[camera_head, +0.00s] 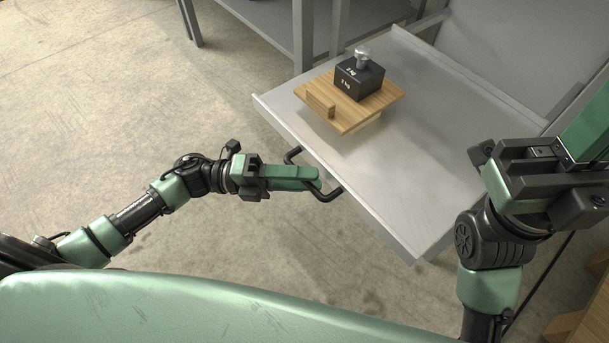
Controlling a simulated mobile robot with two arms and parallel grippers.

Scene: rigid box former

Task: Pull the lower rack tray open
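The grey rack tray (400,190) stands out from the rack, with its front edge facing my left arm. A black bar handle (331,194) is fixed to that front edge. My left gripper (311,179) is at the handle, its green fingers together over the middle of the bar, which they hide. It looks shut on the handle. My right gripper (590,135) is at the right picture edge, above the tray's right side. Its fingertips run out of view, so its opening does not show.
A grey rack post (303,35) stands behind. The concrete floor at left is clear. Wooden pieces (580,325) show at bottom right.

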